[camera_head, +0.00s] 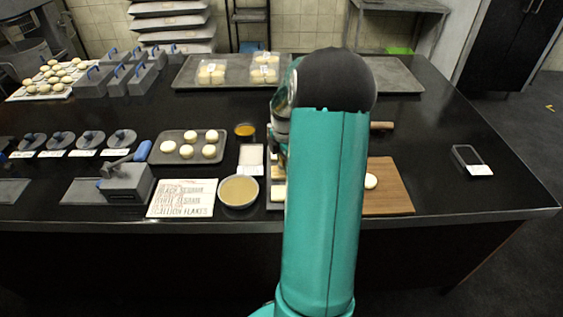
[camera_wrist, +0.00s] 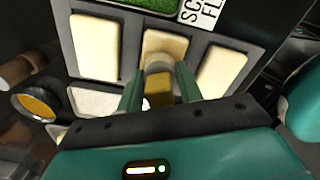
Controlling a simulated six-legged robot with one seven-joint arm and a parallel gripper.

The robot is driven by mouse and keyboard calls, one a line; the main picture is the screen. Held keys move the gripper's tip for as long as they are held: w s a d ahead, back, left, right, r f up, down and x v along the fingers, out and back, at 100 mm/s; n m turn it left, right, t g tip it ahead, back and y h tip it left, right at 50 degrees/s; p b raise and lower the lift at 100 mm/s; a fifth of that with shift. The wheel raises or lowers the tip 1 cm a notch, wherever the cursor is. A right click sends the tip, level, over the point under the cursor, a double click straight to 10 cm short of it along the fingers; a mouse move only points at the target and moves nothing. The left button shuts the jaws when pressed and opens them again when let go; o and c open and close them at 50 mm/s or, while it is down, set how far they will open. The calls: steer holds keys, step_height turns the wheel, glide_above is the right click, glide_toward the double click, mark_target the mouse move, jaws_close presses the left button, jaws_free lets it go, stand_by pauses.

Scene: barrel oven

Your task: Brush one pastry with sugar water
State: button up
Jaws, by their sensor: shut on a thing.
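In the wrist view, my gripper (camera_wrist: 159,88) is shut on what looks like a brush (camera_wrist: 158,65), with a pale rounded part and a brown part between the green fingers. It is over a dark tray (camera_wrist: 128,42) of pale rectangular pastries, in front of the middle pastry (camera_wrist: 165,44); contact is unclear. Other pastries lie left (camera_wrist: 95,46) and right (camera_wrist: 221,71). In the head view, my arm hides the gripper and part of this tray. A round bowl of pale liquid (camera_head: 238,190), possibly the sugar water, stands left of the arm.
A tray of round buns (camera_head: 165,158) and a bowl of amber liquid (camera_head: 245,131) stand left of my arm. A wooden board (camera_head: 391,190) lies right. A grey box with a blue-handled tool (camera_head: 127,180) and a printed card (camera_head: 183,198) are at front left. The right counter is mostly clear.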

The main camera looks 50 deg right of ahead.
steer(key=shift+s+d, duration=1)
steer(key=shift+s, duration=0.2)
steer(key=shift+w+a+r, duration=0.1)
steer(key=shift+w+a, duration=0.95)
steer(key=shift+w, duration=0.2)
steer(key=shift+w+a, duration=1)
steer(key=shift+w, duration=0.15)
steer(key=shift+s+d, duration=1.05)
steer(key=shift+s, duration=0.2)
steer(key=shift+s+d, duration=1)
steer(key=shift+s, duration=0.2)
steer(key=shift+w+r, duration=0.15)
steer(key=shift+r, duration=2.8)
